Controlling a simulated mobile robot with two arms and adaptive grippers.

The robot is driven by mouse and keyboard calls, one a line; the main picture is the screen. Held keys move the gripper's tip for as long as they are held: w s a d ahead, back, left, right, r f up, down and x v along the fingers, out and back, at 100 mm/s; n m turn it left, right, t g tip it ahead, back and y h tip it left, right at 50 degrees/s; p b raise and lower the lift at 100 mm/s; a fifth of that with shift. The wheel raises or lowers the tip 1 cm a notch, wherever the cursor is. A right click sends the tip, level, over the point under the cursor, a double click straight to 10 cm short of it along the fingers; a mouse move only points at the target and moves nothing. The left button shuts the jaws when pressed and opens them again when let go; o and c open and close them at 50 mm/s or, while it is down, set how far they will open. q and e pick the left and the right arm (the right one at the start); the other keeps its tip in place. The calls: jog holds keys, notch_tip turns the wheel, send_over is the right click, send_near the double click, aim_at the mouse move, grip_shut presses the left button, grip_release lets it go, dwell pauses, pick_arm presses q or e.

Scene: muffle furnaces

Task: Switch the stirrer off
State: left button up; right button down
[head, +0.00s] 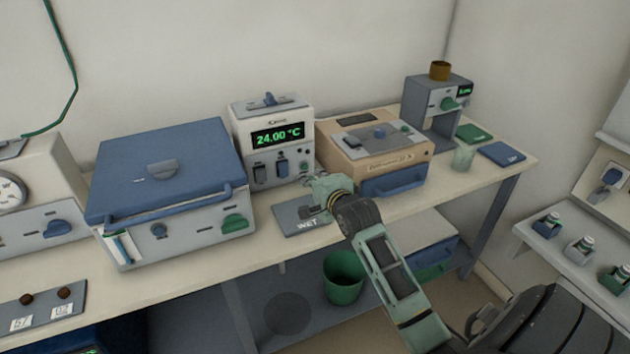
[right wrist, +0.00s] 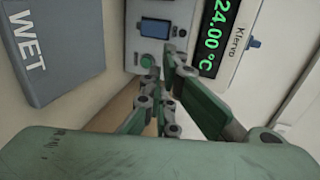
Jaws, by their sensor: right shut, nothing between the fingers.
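A white unit (head: 272,144) with a green 24.00 °C display stands against the wall; no label I can read names it as the stirrer. My right gripper (head: 310,184) is shut and empty, close in front of the unit's lower right. It also shows in the right wrist view (right wrist: 160,75); contact with the button cannot be told. My left gripper is out of view.
A grey WET mat (head: 300,218) lies below the gripper. A blue-lidded box (head: 163,170) stands left, a tan box (head: 375,150) right. A green bin (head: 343,280) is below.

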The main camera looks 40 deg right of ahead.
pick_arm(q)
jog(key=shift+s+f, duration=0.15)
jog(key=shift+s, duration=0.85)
pick_arm(e)
jog(key=shift+v, duration=0.9)
jog(key=shift+w, duration=0.1)
